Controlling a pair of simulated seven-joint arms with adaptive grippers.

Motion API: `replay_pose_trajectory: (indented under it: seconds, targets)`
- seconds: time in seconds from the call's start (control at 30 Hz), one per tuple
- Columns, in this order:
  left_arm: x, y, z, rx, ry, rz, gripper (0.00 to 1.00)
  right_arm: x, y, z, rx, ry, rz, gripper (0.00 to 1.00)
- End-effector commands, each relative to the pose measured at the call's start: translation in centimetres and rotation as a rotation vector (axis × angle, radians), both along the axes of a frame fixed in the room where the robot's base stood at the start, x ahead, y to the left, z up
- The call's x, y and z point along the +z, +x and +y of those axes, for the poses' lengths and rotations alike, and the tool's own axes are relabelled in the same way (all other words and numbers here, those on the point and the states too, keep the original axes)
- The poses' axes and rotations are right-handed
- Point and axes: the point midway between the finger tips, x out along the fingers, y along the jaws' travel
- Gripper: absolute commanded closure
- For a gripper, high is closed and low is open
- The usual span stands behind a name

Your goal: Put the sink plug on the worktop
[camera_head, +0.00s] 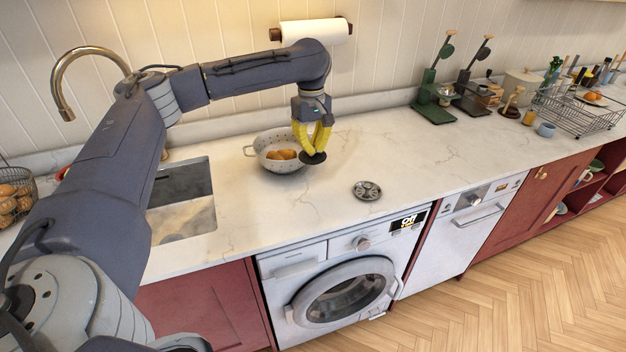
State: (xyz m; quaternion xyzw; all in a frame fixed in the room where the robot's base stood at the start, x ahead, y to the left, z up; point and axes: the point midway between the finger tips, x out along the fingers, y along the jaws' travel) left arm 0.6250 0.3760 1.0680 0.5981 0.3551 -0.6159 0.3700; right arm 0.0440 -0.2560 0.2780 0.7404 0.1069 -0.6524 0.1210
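The sink plug (314,159) is a small dark disc at the tips of my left gripper (312,149), just right of the colander. The yellow fingers are closed together on it. I cannot tell whether the plug touches the worktop (290,213) or hangs a little above it. The worktop is pale, marble-like stone. The sink (184,186) is at the left, partly hidden behind my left arm. My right gripper is out of view.
A speckled colander (267,150) with brown food inside stands beside the gripper. A round metal strainer-like piece (367,190) lies near the front edge. Green and dark appliances (435,106) and a dish rack (575,112) stand at right. The worktop between is clear.

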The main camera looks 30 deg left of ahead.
Motion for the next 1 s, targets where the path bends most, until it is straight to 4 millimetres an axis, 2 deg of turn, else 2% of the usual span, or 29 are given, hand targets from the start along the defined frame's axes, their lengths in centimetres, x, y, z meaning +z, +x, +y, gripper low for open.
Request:
replay_pose_trajectory:
  seconds: [0.1,0.33,0.73,1.0]
  targets:
    - [-2.9,-0.1,0.0,-0.001,-0.001,0.005,1.0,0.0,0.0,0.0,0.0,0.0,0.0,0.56]
    - [-6.8,-0.1,-0.1,-0.002,-0.001,0.003,1.0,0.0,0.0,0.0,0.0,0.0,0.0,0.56]
    - [-8.9,0.0,-0.1,-0.002,0.0,0.0,1.0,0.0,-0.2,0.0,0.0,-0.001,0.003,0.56]
    - [-11.9,0.0,-0.1,-0.001,0.0,0.001,1.0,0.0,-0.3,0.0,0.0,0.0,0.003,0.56]
